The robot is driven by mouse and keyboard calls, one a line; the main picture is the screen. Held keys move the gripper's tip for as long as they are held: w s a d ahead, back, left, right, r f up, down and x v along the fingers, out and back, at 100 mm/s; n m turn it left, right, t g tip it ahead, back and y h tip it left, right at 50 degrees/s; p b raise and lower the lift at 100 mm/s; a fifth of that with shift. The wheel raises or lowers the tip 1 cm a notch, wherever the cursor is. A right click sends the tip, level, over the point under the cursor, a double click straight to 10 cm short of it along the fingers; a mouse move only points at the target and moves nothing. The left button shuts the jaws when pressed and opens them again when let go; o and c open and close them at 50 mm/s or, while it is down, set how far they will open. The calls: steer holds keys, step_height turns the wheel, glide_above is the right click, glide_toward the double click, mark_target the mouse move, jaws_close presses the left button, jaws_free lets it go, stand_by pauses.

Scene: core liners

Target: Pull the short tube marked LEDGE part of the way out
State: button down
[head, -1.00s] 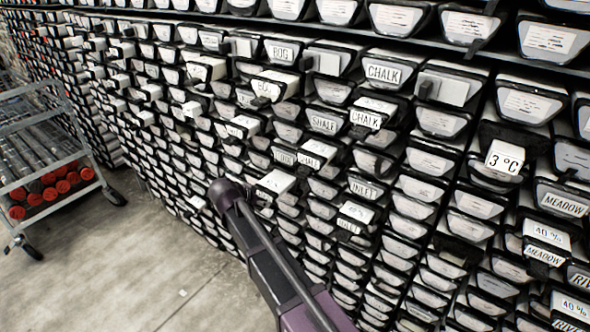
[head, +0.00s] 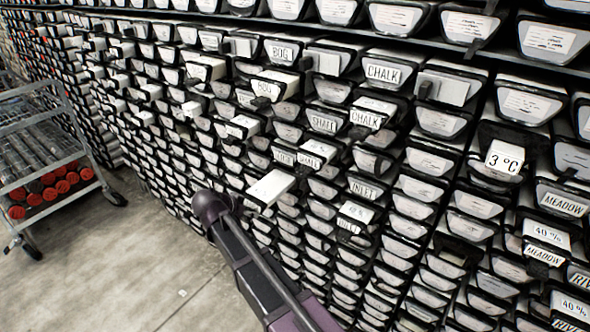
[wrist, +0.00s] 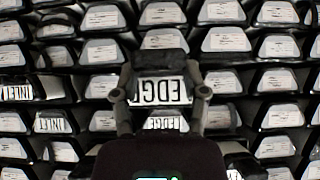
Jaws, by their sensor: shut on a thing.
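In the wrist view, a pale tube end with a label (wrist: 160,91) reading "EDGE", its other letter apparently hidden by a finger, sits between the two fingers of my gripper (wrist: 160,75). The fingers are closed on its sides. In the head view, a white tube (head: 270,187) sticks out of the wall of tube ends, towards my gripper (head: 215,205). The contact between fingers and tube cannot be made out there.
Tightly packed black-framed tube ends fill the wall. Tubes marked INLET (head: 364,188) and SHALE (head: 322,123) stick out or sit near by. A grey wire cart (head: 40,150) with red-ended tubes stands left on the floor.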

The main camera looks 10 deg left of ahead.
steer(key=s+a, duration=0.2)
steer(key=s, duration=0.3)
steer(key=shift+s+a, duration=0.2)
steer(key=shift+s, duration=0.1)
stand_by(0.5)
steer(key=shift+c, duration=0.2)
jaws_free()
steer(key=shift+s+f, duration=0.1)
steer(key=shift+s, duration=0.05)
